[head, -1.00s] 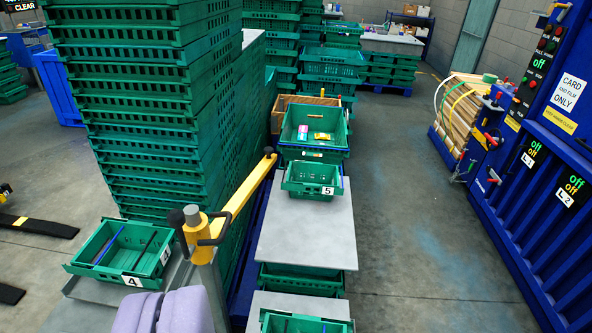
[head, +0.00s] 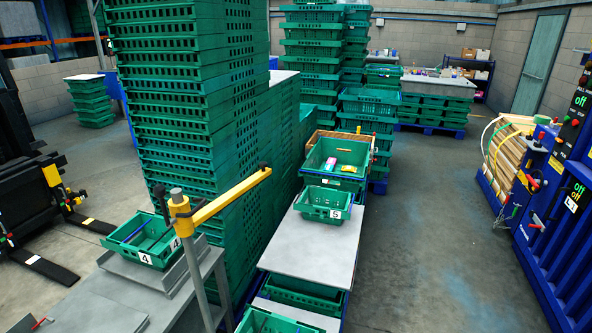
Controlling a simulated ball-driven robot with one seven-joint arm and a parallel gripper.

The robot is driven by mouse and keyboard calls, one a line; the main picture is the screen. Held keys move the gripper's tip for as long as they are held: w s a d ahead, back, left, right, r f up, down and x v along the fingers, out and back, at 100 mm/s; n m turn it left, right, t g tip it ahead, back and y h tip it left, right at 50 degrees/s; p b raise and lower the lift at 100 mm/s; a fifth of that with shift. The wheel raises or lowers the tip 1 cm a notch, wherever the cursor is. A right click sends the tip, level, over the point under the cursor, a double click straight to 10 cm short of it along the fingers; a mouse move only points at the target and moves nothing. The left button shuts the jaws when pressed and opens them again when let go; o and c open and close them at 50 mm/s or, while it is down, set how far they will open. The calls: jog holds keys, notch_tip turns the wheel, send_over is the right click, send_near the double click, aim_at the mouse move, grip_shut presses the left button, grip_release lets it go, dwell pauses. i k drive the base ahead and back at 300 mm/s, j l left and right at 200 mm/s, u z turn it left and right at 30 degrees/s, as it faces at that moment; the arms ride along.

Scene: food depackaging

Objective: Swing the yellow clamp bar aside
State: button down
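The yellow clamp bar (head: 232,194) sits on top of an upright grey post (head: 196,268) left of centre. It reaches from the post to the right and away, in front of the tall green crate stack. My gripper is not in view, and nothing is seen holding the bar.
A tall stack of green crates (head: 190,110) stands behind the bar. Crate 4 (head: 143,257) is on a grey bench (head: 147,298) at left; crate 5 (head: 325,214) is on a grey surface (head: 313,252) at right. Open floor (head: 430,230) lies between there and the blue machine (head: 543,248).

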aim_at(210, 210)
jog(key=i+l, duration=0.1)
jog(key=l, duration=0.3)
jog(key=i+l, duration=0.1)
jog(key=l, duration=0.25)
jog(key=i+l, duration=0.1)
jog(key=l, duration=0.3)
jog(key=i+l, duration=0.1)
jog(key=l, duration=0.3)
jog(key=i+l, duration=0.4)
jog(key=i, duration=0.2)
jog(key=i+l+u, duration=0.1)
jog(key=i+l, duration=0.3)
jog(key=i, duration=0.25)
jog(key=i+j, duration=0.2)
jog(key=i, duration=0.15)
jog(key=i+j, duration=0.2)
jog(key=i+l, duration=0.05)
jog(key=i, duration=0.05)
